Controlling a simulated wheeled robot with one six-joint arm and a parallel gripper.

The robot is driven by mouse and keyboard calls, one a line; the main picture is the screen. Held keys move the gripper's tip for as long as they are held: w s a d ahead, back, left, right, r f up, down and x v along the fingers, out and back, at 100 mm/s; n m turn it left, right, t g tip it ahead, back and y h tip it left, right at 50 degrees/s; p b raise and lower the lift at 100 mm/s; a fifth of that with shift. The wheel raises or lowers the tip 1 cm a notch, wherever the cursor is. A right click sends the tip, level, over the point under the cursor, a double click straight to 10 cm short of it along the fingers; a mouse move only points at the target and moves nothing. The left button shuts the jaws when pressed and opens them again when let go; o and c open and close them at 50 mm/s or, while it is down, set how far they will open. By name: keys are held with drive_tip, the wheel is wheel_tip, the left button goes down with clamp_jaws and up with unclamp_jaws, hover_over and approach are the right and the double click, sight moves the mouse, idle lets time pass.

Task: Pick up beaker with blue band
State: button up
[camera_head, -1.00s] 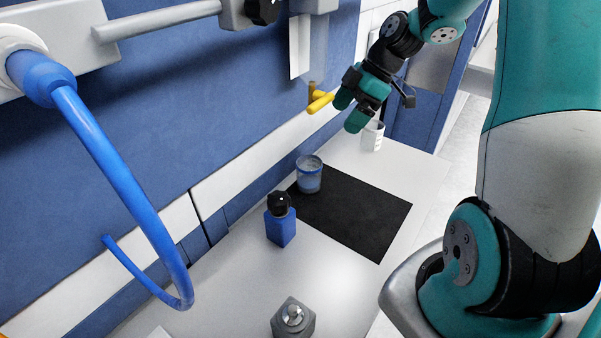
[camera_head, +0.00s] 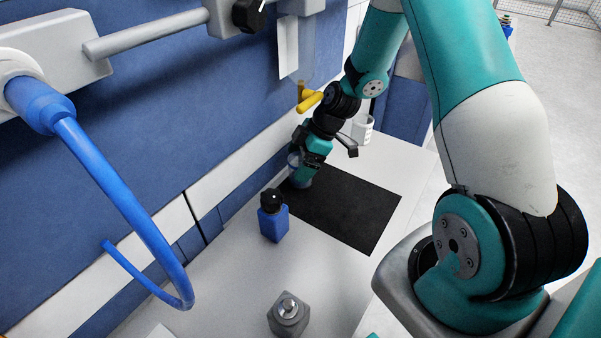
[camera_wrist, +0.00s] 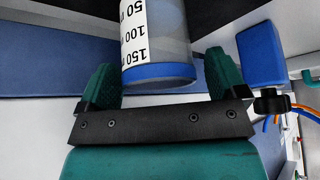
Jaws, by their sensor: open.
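The beaker with the blue band (camera_wrist: 158,45) is clear, with a white scale label and a blue band at its rim. In the wrist view it lies between the two fingers of my open gripper (camera_wrist: 163,85), with gaps visible on both sides. In the head view the beaker (camera_head: 298,181) stands at the far left corner of the black mat, and my gripper (camera_head: 306,172) reaches down around it and partly hides it.
A blue bottle with a black cap (camera_head: 273,218) stands just nearer than the beaker. A grey bottle (camera_head: 288,314) is at the front, and a white cup (camera_head: 363,128) at the back. The black mat (camera_head: 345,207) is otherwise bare. A yellow handle (camera_head: 310,101) juts from the wall above.

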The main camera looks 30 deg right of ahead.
drive_tip(key=shift+x, duration=0.85)
drive_tip(key=c, duration=1.1)
drive_tip(key=shift+r, duration=0.15)
